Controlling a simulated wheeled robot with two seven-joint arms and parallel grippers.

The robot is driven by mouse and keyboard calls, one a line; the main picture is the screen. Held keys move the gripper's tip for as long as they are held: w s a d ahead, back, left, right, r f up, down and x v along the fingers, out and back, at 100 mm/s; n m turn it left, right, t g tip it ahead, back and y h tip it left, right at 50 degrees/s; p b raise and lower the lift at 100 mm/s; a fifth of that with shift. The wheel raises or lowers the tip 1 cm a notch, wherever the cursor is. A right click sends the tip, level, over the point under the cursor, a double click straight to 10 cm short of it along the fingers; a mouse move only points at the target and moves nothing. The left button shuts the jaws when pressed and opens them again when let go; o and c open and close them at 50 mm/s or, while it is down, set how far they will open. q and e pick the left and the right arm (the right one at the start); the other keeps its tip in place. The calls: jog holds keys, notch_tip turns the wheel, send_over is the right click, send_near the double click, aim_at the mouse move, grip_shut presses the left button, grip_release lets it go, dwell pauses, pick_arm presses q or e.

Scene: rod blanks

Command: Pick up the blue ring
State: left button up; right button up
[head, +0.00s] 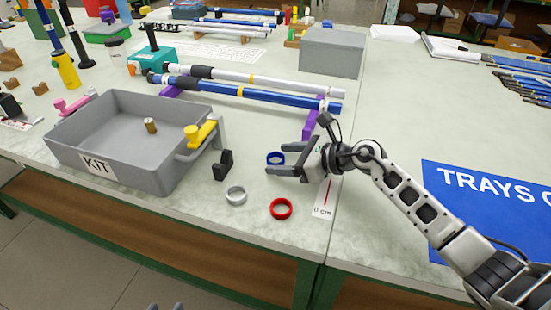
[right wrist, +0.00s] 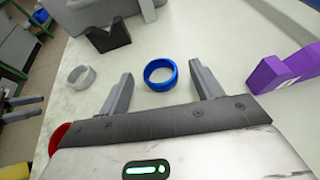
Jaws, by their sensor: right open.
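In the right wrist view the blue ring (right wrist: 160,86) sits between and slightly beyond the two fingertips, apart from both. My left gripper (head: 165,306) barely shows at the bottom edge of the head view. Its two fingertips appear apart and nothing shows between them.
A grey ring (head: 236,196) and red ring (head: 281,209) lie nearer the table's front edge. A black V-block (head: 223,166) stands left of the blue ring, beside the grey kit tray (head: 110,165). A purple rod support (head: 311,122) stands behind my right gripper.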

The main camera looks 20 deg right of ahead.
jog(key=c, duration=1.1)
jog(key=shift+o, duration=0.2)
jog(key=shift+r, duration=0.1)
